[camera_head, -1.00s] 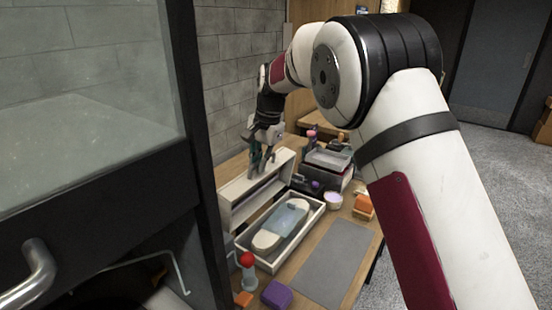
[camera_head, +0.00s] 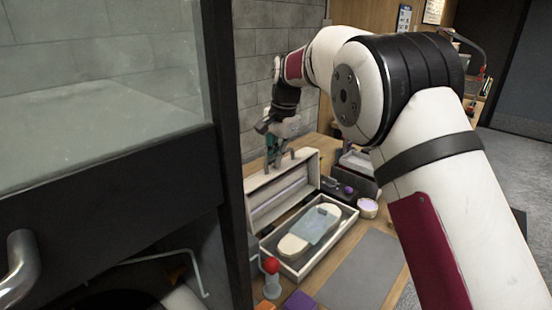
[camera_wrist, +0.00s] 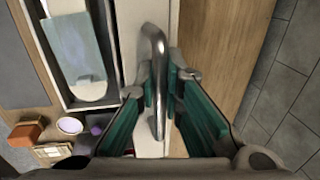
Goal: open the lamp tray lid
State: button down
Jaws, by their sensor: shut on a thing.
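The lamp tray (camera_head: 297,268) is a long cream box on the wooden bench. Its lid (camera_head: 270,185) stands raised along the back long side, with a lavender strip on its inner face. The tray's inside is exposed and holds a pale rounded piece with a bluish translucent panel (camera_head: 318,228) across it. My gripper (camera_head: 278,162) is at the top edge of the lid. In the wrist view, my green-padded fingers are shut around the metal bar handle (camera_wrist: 157,50) on the cream lid (camera_wrist: 130,35). The lid's outer face is hidden in the head view.
A grey mat (camera_head: 362,270) lies right of the tray. A round purple-topped tub (camera_head: 368,207) and a dark box (camera_head: 357,172) stand behind it. A red-topped bottle (camera_head: 271,275) and a purple block (camera_head: 299,301) are in front. A glass-and-black frame (camera_head: 160,185) fills the left.

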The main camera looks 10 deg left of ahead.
jog(key=c, duration=2)
grip_release()
jog(key=shift+r, duration=0.1)
notch_tip(320, 180, up, 12)
jog(key=s+d, duration=0.1)
jog(key=shift+s+d+f, duration=0.2)
jog(key=shift+d, duration=0.2)
